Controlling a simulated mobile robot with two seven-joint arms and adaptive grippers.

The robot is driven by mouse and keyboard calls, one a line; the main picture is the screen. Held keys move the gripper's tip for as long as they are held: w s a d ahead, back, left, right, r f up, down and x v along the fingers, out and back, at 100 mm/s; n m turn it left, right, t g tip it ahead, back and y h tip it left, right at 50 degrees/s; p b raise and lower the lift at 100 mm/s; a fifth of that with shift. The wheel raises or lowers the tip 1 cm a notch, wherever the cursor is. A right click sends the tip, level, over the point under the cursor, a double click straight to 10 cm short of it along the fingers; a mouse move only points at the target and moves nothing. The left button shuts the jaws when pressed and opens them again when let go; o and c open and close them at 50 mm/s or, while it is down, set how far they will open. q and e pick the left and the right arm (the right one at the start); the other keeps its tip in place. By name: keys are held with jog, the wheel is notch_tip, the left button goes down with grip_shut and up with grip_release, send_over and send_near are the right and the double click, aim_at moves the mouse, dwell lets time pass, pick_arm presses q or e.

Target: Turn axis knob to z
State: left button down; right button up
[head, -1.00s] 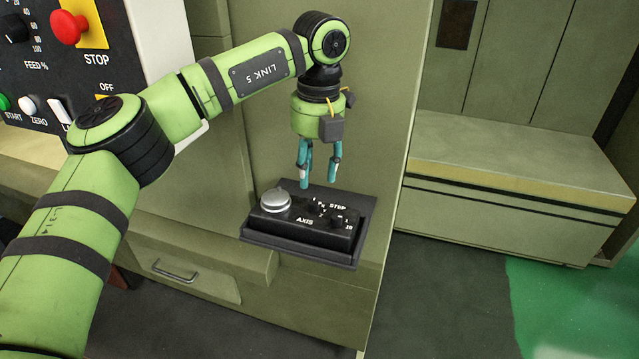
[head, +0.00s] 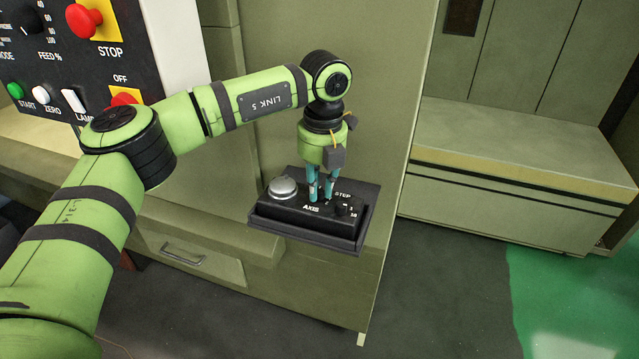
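The black control box (head: 276,211) sits on a dark tray at the side of the green cabinet. It carries a large silver button (head: 283,187), an AXIS label and a STEP knob (head: 341,208). My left gripper (head: 320,200) points down, its teal fingertips at the box top just behind the AXIS label. The fingers stand close together with a small gap, shut on the axis knob, which they mostly hide. The knob's pointer and its axis letters cannot be read. My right gripper is not in view.
A control panel (head: 60,60) with a red STOP button (head: 85,22) stands at the upper left.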

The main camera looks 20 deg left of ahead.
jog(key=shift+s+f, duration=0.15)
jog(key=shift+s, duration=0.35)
